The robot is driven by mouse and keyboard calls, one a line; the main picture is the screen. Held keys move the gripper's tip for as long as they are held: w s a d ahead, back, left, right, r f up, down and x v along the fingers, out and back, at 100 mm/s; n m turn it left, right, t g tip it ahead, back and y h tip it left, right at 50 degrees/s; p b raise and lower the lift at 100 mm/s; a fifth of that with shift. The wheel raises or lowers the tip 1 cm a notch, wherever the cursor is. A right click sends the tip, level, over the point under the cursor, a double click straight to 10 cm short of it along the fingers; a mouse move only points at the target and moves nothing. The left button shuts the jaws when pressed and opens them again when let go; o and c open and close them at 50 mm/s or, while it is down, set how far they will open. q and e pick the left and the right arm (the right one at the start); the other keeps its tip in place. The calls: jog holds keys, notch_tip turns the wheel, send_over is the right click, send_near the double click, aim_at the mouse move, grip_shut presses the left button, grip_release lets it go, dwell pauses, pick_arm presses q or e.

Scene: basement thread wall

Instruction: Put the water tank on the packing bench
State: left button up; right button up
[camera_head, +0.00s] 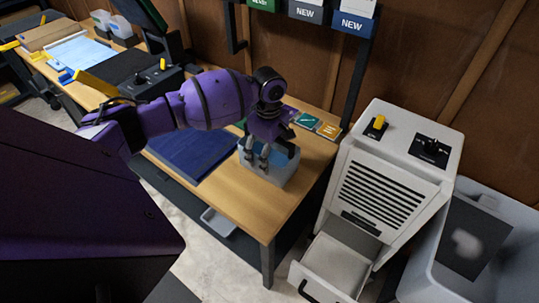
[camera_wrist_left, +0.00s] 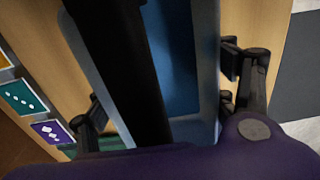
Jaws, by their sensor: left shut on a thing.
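The water tank (camera_head: 277,176) is a pale grey open box with blue inside. It is over the right end of the wooden packing bench (camera_head: 268,214) and looks set on its top, though I cannot tell for sure that it touches. My left gripper (camera_head: 263,158) reaches down from above and is shut on the tank. In the left wrist view the tank (camera_wrist_left: 207,60) fills the middle, with a finger of my left gripper (camera_wrist_left: 165,100) at each side. A black bar crosses over the tank there. My right gripper is not in view.
A white dehumidifier (camera_head: 398,165) with its lower drawer (camera_head: 335,268) pulled out stands right of the bench. A large grey bin (camera_head: 425,275) is beyond it. A dark blue mat (camera_head: 195,150) lies left of the tank, and coloured cards (camera_head: 328,131) lie behind it.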

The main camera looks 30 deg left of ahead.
pick_arm(q)
jog(key=shift+f, duration=0.5)
jog(key=shift+w, duration=0.1)
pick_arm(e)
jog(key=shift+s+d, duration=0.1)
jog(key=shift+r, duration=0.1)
pick_arm(q)
jog(key=o, duration=1.4)
jog(key=shift+f, duration=0.15)
jog(key=o, duration=0.4)
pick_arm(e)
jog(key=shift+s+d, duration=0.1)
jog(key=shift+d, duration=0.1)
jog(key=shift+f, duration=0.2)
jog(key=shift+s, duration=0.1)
